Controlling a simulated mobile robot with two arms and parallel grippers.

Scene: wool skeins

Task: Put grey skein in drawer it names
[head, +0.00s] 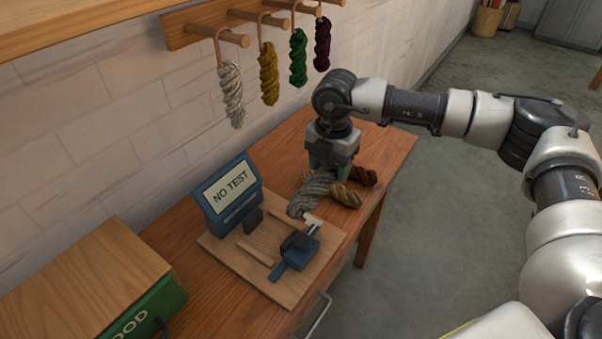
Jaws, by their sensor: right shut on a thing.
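The grey skein (312,192) is a twisted bundle lying at the back right of a wooden board on the table. My right gripper (328,166) points down and is shut on its far end. A small white tag (313,221) shows at the skein's near end, by a small blue clamp-like device (297,250); I cannot tell whether the skein touches the device. A blue display (229,191) reads "NO TEST". A green drawer front (150,307) in a wooden cabinet (85,280) shows lettering ending in "OOD". My left gripper is out of view.
A tan skein (345,195) and a dark brown skein (364,176) lie close beside the grey one. White, mustard, green and purple skeins hang from wall pegs (232,95). A metal handle (318,314) sticks out at the table's front. The table's far end is clear.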

